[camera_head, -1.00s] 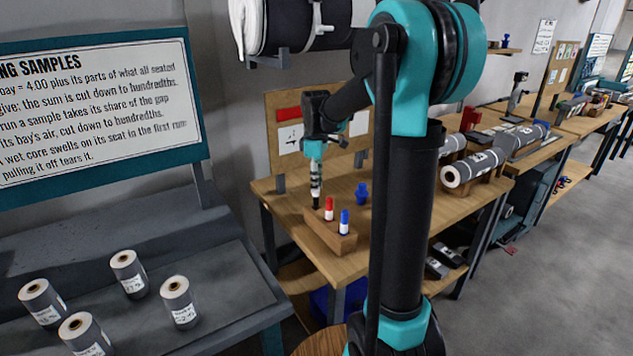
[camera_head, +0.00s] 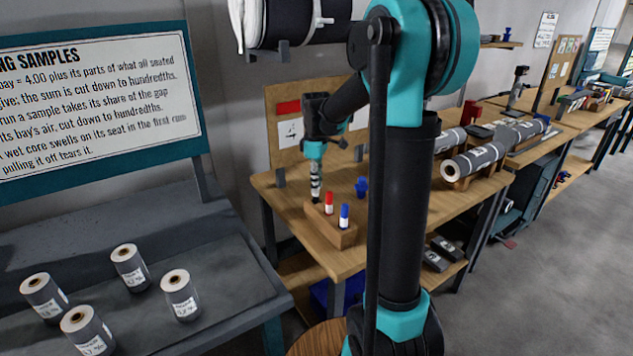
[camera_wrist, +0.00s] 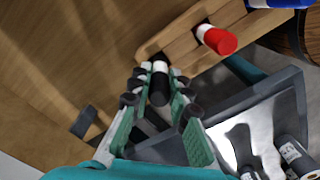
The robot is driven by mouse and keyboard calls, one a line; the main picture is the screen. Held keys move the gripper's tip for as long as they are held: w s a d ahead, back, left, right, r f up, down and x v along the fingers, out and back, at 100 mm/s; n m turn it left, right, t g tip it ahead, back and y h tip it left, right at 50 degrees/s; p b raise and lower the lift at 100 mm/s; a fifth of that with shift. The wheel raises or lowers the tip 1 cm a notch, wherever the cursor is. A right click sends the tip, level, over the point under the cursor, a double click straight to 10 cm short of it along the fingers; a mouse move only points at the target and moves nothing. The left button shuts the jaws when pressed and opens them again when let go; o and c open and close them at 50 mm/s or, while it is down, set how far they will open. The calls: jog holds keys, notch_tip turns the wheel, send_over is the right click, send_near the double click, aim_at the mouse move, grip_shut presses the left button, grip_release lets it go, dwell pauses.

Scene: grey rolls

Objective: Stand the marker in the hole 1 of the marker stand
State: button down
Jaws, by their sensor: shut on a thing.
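My gripper (camera_head: 316,190) points down over the left end of the wooden marker stand (camera_head: 341,239). It is shut on a marker with a black end (camera_wrist: 159,86), held upright; the fingers cover most of it. In the head view its dark lower end meets the stand's left end, left of the red marker; I cannot tell how deep it sits in a hole. A red marker (camera_head: 329,203) and a blue marker (camera_head: 344,216) stand in the stand. The stand (camera_wrist: 180,42) also shows in the wrist view, beyond the fingertips.
The stand is on a wooden table (camera_head: 290,205). A small blue object (camera_head: 361,188) lies behind it, and a board (camera_head: 283,150) rises at the back. Grey rolls (camera_head: 473,161) lie at the right. A grey bench with several rolls (camera_head: 180,294) is at the left.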

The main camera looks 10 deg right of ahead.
jog(key=shift+f, duration=0.75)
jog(key=c, duration=1.3)
grip_release()
jog(key=shift+c, duration=0.2)
notch_tip(320, 180, up, 12)
jog(key=shift+f, duration=0.1)
